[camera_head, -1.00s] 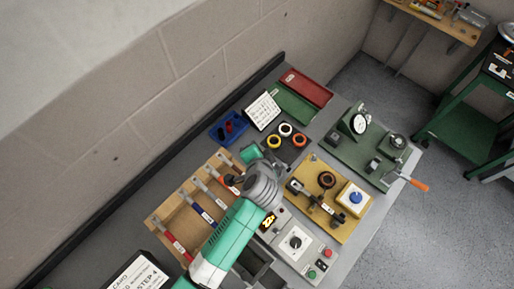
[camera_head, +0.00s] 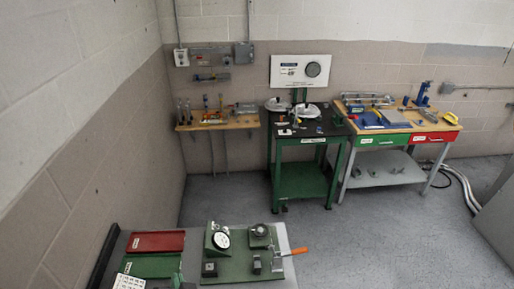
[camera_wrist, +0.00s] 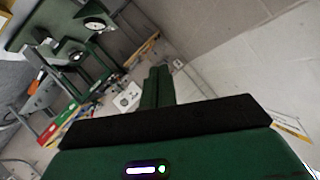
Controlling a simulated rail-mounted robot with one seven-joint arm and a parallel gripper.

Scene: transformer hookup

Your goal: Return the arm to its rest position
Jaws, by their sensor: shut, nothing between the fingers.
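My gripper (camera_wrist: 158,74) shows in the wrist view as two green fingers side by side, shut with nothing between them. Its dark green body and black bar fill the bottom of that view. The fingers point out over the room and touch nothing that I can see. The rest of my arm is not clearly visible in the head view.
The near bench holds a red tray (camera_head: 155,242) and a green fixture plate (camera_head: 240,267) with a dial gauge (camera_head: 221,240) and an orange-handled lever (camera_head: 295,252). Behind stand a wall shelf (camera_head: 218,124), a green cart (camera_head: 302,180) and a workbench (camera_head: 395,132). Open grey floor (camera_head: 400,235) lies between.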

